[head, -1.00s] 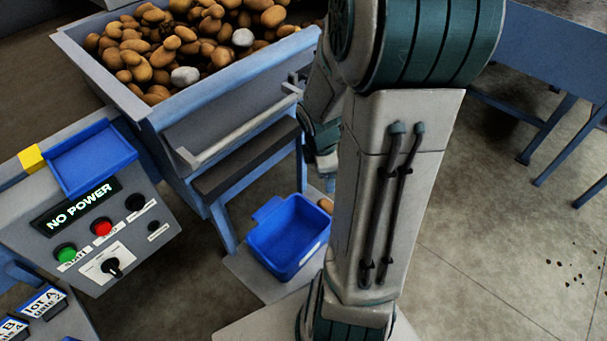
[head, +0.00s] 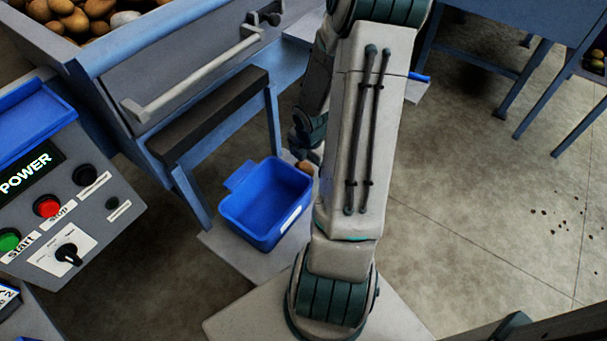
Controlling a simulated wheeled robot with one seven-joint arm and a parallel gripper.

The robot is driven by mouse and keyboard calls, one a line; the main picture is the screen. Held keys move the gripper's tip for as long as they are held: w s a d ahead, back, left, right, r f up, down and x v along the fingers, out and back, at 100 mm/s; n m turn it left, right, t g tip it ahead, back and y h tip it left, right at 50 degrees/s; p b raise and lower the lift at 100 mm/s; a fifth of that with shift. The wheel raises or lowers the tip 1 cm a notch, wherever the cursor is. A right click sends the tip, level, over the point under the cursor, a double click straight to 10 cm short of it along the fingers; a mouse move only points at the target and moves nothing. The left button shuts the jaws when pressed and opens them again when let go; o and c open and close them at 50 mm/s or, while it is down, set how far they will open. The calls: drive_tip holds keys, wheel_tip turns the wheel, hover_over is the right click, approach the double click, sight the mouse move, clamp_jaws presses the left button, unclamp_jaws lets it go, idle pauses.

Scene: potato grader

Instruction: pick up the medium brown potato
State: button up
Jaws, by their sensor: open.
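A brown potato (head: 305,168) shows just behind the right rim of the blue bin, partly covered by my arm. I cannot tell its full size or what it rests on. More brown potatoes (head: 70,18) lie heaped in the large hopper (head: 175,35) at the upper left, partly cut off by the frame. Which one is the medium potato is not clear. My arm stands upright in the middle, and a farther part of it shows just above the potato by the bin. My gripper is hidden behind the arm.
The blue bin (head: 265,235) looks empty and stands on a pale plate below the hopper. A control panel (head: 60,200) is at the left. A blue-legged table (head: 480,40) stands at the upper right. The floor at right is mostly clear, with scattered dark bits (head: 565,212).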

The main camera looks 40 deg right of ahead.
sight(305, 167)
drive_tip(key=shift+w+f+b, duration=0.25)
drive_tip(key=shift+f+b, duration=0.3)
drive_tip(key=shift+f, duration=0.35)
drive_tip(key=shift+w+f+b, duration=0.3)
drive_tip(key=shift+f+b, duration=0.3)
drive_tip(key=shift+f, duration=0.35)
drive_tip(key=shift+w+f+b, duration=0.25)
drive_tip(key=shift+f+b, duration=0.3)
drive_tip(key=shift+f, duration=0.35)
drive_tip(key=c, duration=1.1)
drive_tip(key=shift+r, duration=0.1)
